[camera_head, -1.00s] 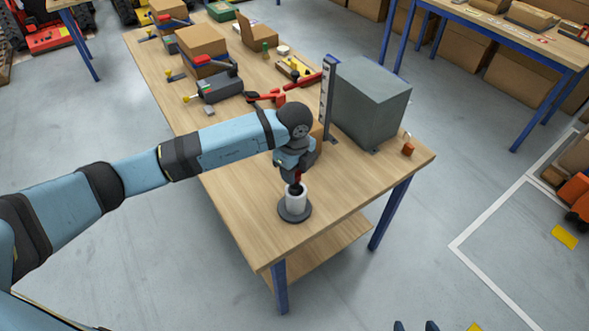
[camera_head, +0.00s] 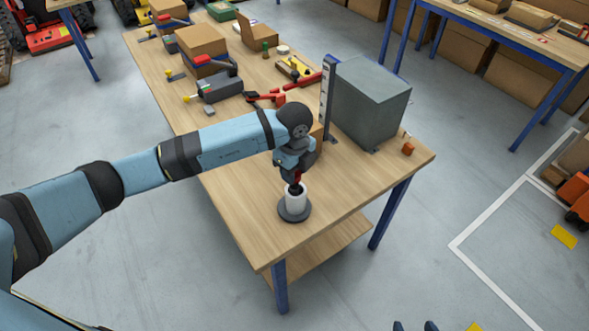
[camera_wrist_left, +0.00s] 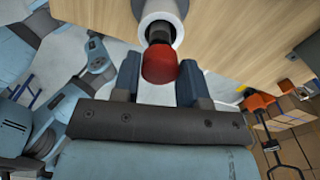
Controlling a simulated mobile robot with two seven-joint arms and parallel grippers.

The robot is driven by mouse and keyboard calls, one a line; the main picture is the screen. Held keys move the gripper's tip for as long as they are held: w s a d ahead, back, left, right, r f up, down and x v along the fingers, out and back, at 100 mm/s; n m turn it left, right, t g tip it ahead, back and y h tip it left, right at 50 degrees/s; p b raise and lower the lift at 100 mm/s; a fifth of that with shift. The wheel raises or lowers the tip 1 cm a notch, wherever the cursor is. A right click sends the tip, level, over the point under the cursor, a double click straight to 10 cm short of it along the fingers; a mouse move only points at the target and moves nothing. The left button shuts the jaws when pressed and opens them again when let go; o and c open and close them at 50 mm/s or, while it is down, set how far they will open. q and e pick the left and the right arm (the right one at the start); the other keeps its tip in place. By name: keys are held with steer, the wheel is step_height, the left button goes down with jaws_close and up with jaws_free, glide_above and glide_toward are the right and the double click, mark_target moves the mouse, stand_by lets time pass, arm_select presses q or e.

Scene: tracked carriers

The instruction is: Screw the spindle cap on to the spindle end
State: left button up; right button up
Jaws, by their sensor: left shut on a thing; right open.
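My left gripper (camera_head: 297,178) is over the near end of the wooden bench, shut on the red spindle cap (camera_wrist_left: 160,66). In the left wrist view the cap sits between the two dark fingers of the left gripper (camera_wrist_left: 159,72). A black stub (camera_wrist_left: 158,35) lies against the cap's far side, at the mouth of a white cylinder (camera_head: 295,199). The cylinder stands upright on a round dark base (camera_head: 294,213). I cannot tell whether cap and stub touch, or how far the threads engage. My right gripper (camera_head: 416,326) shows only its fingertips, apart and empty, at the bottom edge.
A large grey block (camera_head: 370,100) stands right of the arm on the bench (camera_head: 245,205), with a small orange piece (camera_head: 408,148) near the right edge. Boxes, clamps and tools lie further back. The bench's near corner is clear.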

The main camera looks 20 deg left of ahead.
stand_by(0.3)
arm_select(q)
steer(key=shift+f+b, duration=0.4)
steer(key=shift+f, duration=0.35)
steer(key=shift+f+b, duration=0.4)
steer(key=shift+f, duration=0.3)
steer(key=o, duration=1)
steer(key=shift+c, duration=0.2)
steer(key=shift+r, duration=0.1)
step_height(320, 180, up, 14)
steer(key=shift+b, duration=0.45)
steer(key=shift+f, duration=0.2)
